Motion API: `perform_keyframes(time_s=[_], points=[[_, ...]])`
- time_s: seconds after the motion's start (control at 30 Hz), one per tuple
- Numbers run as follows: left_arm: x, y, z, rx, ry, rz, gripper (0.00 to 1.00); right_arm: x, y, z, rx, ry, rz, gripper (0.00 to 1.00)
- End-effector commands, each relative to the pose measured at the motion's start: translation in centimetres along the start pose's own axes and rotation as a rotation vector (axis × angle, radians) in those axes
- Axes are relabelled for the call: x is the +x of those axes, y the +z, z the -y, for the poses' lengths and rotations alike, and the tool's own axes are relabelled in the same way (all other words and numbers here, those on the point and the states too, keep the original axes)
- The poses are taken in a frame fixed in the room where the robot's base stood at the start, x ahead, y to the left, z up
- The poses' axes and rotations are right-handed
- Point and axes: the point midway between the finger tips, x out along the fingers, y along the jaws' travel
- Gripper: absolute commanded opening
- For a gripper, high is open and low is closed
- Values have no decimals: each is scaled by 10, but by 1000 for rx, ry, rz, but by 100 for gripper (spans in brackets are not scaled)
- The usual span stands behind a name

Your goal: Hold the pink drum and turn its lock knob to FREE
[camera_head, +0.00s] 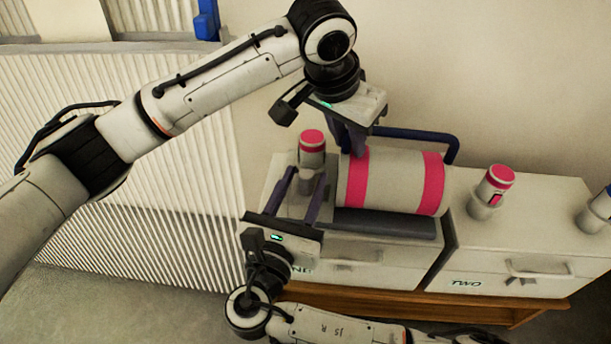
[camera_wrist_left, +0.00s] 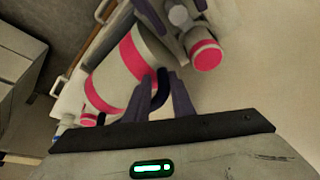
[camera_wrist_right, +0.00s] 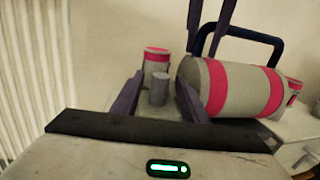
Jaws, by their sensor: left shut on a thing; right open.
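The pink drum (camera_head: 394,182), a grey cylinder with two pink bands, lies on its side on a dark cradle (camera_head: 385,223). It also shows in the left wrist view (camera_wrist_left: 115,75). My left gripper (camera_head: 354,148) is above its left end, shut on the drum's dark blue bar handle (camera_head: 425,134); the grip is partly hidden. A small grey knob (camera_head: 306,181) stands beside the drum's left end. My right gripper (camera_head: 308,176) is open, its fingers reaching up around the knob from the front. No FREE mark is legible.
A pink-topped canister (camera_head: 312,142) stands just behind the knob. Another (camera_head: 491,190) stands right of the drum, and a blue-topped one (camera_head: 599,210) is at the right edge. White drawer units (camera_head: 525,245) carry everything. A ribbed white panel (camera_head: 150,180) is at left.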

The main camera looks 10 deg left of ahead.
Motion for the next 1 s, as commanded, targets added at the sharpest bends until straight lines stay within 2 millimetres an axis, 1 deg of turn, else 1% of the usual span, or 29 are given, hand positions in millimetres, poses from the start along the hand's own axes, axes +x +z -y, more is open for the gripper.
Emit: perform_keyframes(time_s=[0.03, 0.17, 0.47, 0.57, 0.7, 0.73, 1.0], points=[[8, 7, -5, -3, 12, 21, 0, 6, -1, 0, -1, -1, 1, 40], [8, 7, -5, -3, 12, 21, 0, 15, -1, 0, -1, 0, 0, 40], [8, 7, -5, -3, 12, 21, 0, 16, -1, 0, 0, 0, -1, 40], [8, 7, -5, -3, 12, 21, 0, 16, -1, 0, 0, 0, -1, 25], [8, 7, -5, -3, 12, 21, 0, 16, -1, 0, 0, 1, -1, 1], [8, 7, -5, -3, 12, 21, 0, 16, -1, 0, 1, 1, -1, 0], [8, 7, -5, -3, 12, 21, 0, 16, -2, 0, 1, 35, -2, 0]])
